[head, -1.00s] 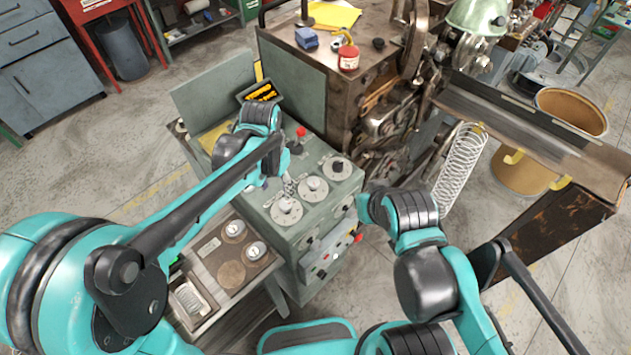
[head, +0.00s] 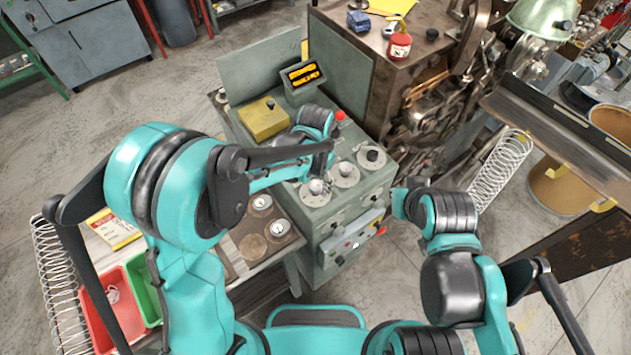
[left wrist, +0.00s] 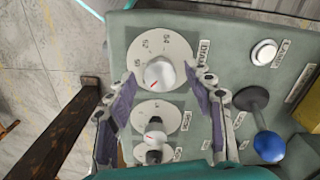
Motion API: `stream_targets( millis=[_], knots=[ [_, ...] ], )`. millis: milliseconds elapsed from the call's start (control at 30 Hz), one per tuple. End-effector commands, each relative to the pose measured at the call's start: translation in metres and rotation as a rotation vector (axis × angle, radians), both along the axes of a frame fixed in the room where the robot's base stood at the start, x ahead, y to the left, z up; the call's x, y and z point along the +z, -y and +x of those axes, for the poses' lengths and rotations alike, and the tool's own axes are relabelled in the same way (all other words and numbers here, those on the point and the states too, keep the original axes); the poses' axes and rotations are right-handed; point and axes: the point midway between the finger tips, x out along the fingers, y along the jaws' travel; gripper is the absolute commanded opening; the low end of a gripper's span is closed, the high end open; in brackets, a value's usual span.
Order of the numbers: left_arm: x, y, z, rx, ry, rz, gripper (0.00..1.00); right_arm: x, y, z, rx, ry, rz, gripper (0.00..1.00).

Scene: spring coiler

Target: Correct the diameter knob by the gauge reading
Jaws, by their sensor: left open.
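The diameter knob (left wrist: 160,73) is a white knob with a red pointer mark on a round numbered dial, labelled DIAM, at upper middle in the left wrist view. In the head view the dial (head: 315,192) is the leftmost of three on the green control box. My left gripper (left wrist: 167,80) is open, its fingers to either side of the knob; I see no clear contact. The gauge display (head: 303,74) glows orange at the back of the box, its digits too small to read. My right arm is at right in the head view, but its gripper fingers do not show.
A second knob (left wrist: 155,138) sits below in the left wrist view, with a blue-ball lever (left wrist: 268,146) to the right. A red knob (head: 340,115) stands behind the dials. A yellow block (head: 264,118) lies on the box.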

Motion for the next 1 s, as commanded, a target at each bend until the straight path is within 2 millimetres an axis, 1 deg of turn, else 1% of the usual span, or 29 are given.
stream_targets(
  millis=[33, 67, 100, 200, 433, 633, 767, 1000],
  knots=[
    [0.000, 0.000, 0.000, 0.000, 0.000, 0.000, 0.45, 0.000, 0.000, 0.000, 0.000, 0.000, 0.000, 0.00],
    [0.000, 0.000, 0.000, 0.000, 0.000, 0.000, 0.37, 0.000, 0.000, 0.000, 0.000, 0.000, 0.000, 0.00],
    [0.000, 0.000, 0.000, 0.000, 0.000, 0.000, 0.26, 0.000, 0.000, 0.000, 0.000, 0.000, 0.000, 0.00],
    [0.000, 0.000, 0.000, 0.000, 0.000, 0.000, 0.03, 0.000, 0.000, 0.000, 0.000, 0.000, 0.000, 0.00],
    [0.000, 0.000, 0.000, -0.007, 0.000, 0.000, 0.03, 0.000, 0.000, 0.000, 0.000, 0.000, 0.000, 0.00],
    [0.000, 0.000, 0.000, -0.062, 0.000, 0.000, 0.03, -0.004, 0.000, 0.000, 0.000, 0.000, 0.000, 0.00],
    [-0.001, 0.000, 0.000, -0.138, 0.000, 0.000, 0.03, -0.008, 0.000, 0.000, 0.000, 0.000, 0.000, 0.00],
    [-0.001, 0.000, 0.000, -0.345, 0.000, 0.000, 0.03, -0.017, 0.000, 0.000, 0.000, 0.000, 0.000, 0.00]
  ],
)
